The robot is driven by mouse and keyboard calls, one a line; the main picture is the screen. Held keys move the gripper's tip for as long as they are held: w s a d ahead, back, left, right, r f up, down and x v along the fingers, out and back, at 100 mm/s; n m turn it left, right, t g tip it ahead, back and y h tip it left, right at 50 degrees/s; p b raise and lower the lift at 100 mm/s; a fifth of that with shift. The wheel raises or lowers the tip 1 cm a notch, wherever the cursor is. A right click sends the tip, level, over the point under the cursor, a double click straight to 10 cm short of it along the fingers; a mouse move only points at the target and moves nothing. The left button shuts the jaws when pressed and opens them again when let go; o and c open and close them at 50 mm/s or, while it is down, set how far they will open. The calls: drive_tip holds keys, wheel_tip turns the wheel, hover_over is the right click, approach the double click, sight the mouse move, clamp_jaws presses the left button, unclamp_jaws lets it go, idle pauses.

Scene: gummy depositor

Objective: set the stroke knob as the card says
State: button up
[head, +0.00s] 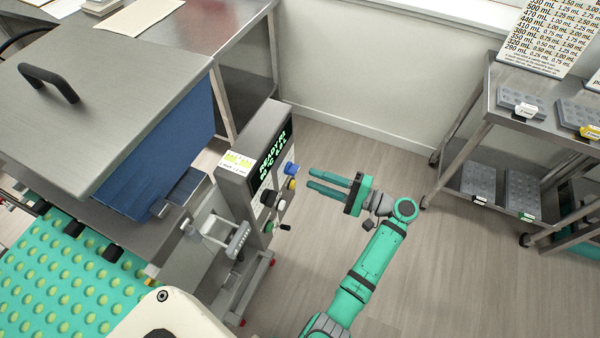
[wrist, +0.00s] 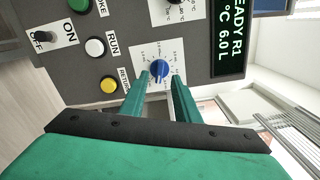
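A blue knob (wrist: 158,70) sits on a white numbered dial on the grey control panel (wrist: 120,62); its pointer setting is too small to read. It also shows in the head view (head: 292,169) on the depositor's panel. My gripper (head: 311,179) is open and empty, its two green fingers pointing at the panel. In the wrist view the fingertips (wrist: 162,80) lie on either side of the blue knob; in the head view a gap separates them from it. A card with mL rows (head: 540,35) stands on the cart at upper right, cut off by the frame.
Beside the dial are white RUN (wrist: 95,47) and yellow (wrist: 109,85) buttons, an ON/OFF switch (wrist: 44,37), and a black knob (wrist: 174,2). The display (wrist: 230,35) reads READY R1. Floor (head: 420,260) right is clear.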

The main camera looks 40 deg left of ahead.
sight(296, 172)
drive_tip(key=x, duration=0.5)
drive_tip(key=shift+s+a, duration=0.15)
drive_tip(key=shift+a, duration=0.3)
drive_tip(key=shift+d, duration=0.1)
clamp_jaws()
